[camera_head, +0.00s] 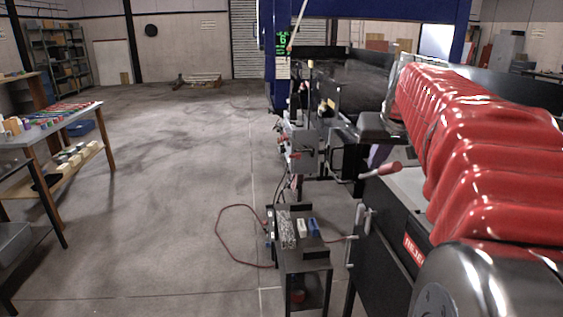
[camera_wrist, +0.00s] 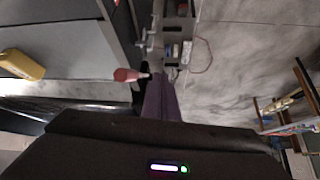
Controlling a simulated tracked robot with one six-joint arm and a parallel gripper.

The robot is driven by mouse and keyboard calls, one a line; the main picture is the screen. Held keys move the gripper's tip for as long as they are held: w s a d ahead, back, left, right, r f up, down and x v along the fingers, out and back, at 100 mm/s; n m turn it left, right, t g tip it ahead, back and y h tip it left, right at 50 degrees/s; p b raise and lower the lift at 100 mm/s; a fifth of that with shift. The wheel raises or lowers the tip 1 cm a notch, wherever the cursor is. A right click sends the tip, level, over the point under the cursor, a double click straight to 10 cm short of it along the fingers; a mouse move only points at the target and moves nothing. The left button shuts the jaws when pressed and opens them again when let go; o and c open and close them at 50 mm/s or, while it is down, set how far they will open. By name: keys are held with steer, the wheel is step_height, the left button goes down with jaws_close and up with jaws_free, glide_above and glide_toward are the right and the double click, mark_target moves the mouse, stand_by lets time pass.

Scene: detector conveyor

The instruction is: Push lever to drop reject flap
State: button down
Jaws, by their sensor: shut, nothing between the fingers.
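The lever (camera_head: 380,170) has a red grip on a pale rod and sticks out at the side of the dark conveyor machine. In the wrist view the red grip (camera_wrist: 126,75) lies just left of my fingers, with its rod end close to them. My gripper (camera_wrist: 158,78) is shut and empty, its purplish fingers held together beside the lever. In the head view my gripper (camera_head: 378,154) is partly hidden by its dark body and the lever. I cannot tell whether the fingers touch the lever. A red reject label (camera_head: 414,250) is on the dark cabinet. I cannot make out the flap.
A small dark stand (camera_head: 303,265) with several small items is below, beside a red cable (camera_head: 222,232). A yellow object (camera_wrist: 22,65) lies on the grey surface in the wrist view. A workbench (camera_head: 75,115) stands left.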

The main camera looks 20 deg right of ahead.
steer(key=d+r+m, duration=0.1)
steer(key=d, duration=0.6)
steer(key=shift+s+r+h, duration=0.2)
steer(key=shift+r+h, duration=0.1)
